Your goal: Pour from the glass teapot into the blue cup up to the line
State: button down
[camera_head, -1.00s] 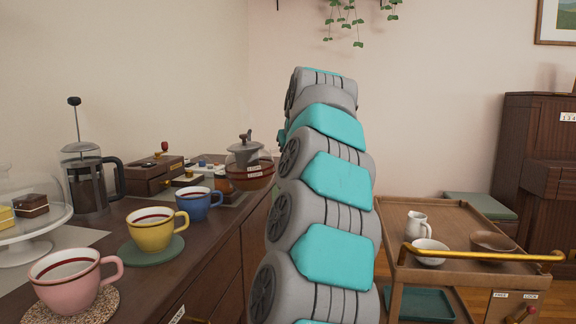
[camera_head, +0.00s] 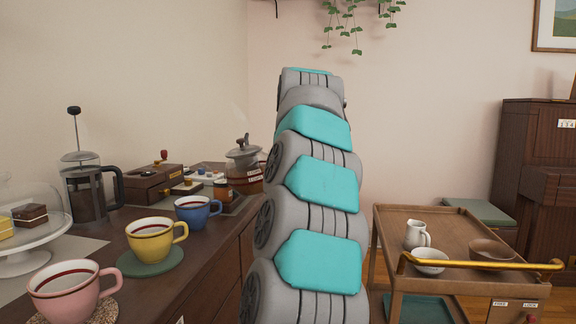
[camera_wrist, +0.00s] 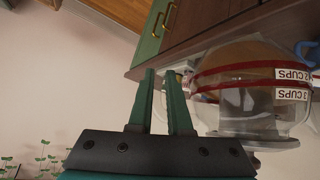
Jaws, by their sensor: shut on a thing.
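The glass teapot (camera_head: 247,162) has a grey lid and red measuring bands. In the head view it is at the far end of the counter, partly hidden by my arm. In the wrist view the teapot (camera_wrist: 250,98) fills the right side, lid toward the bottom, with brown liquid inside. My gripper (camera_wrist: 160,75) is shut on the teapot beside its body; the gripped part is not clear. The gripper is hidden in the head view. The blue cup (camera_head: 198,212) stands upright on the counter, nearer than the teapot. Its fill line and level are too small to read.
A yellow cup (camera_head: 150,240) and a pink cup (camera_head: 68,292) stand nearer on the counter (camera_head: 190,270). A French press (camera_head: 90,190), a cake stand (camera_head: 35,245) and a wooden box (camera_head: 150,183) are left and behind. A trolley (camera_head: 455,215) with crockery stands right.

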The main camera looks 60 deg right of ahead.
jog(key=shift+n+g+h, duration=0.4)
jog(key=shift+h, duration=0.2)
jog(key=shift+w+a+r+p, duration=0.1)
jog(key=shift+r+p, duration=0.3)
jog(key=shift+r, duration=1.6)
jog(key=shift+r, duration=0.1)
dwell(0.7)
jog(key=shift+a+r+n+p, duration=0.1)
jog(key=shift+r+n+p, duration=0.2)
jog(key=shift+p, duration=0.05)
jog(key=shift+f, duration=0.1)
dwell(2.0)
dwell(0.8)
jog(key=shift+r, duration=0.35)
dwell(1.0)
